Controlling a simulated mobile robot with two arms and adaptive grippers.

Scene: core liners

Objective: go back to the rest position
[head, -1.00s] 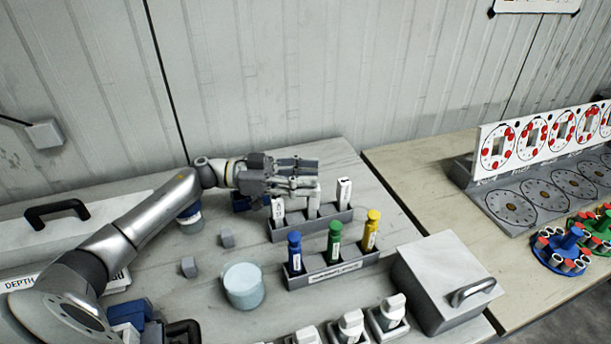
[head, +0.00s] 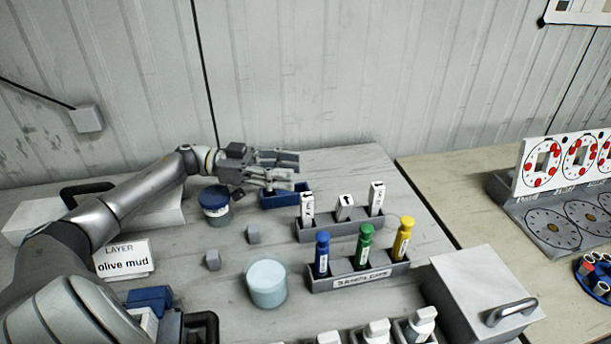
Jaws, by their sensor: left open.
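My left gripper (head: 283,170) is open and empty. It is above the far part of the table, over a blue tray (head: 284,196) and behind the rack of white pieces. My left arm reaches in from the left edge across the table. My right gripper is not in view.
A grey rack (head: 340,227) holds white pieces; a nearer rack (head: 358,277) holds blue, green and yellow tubes.

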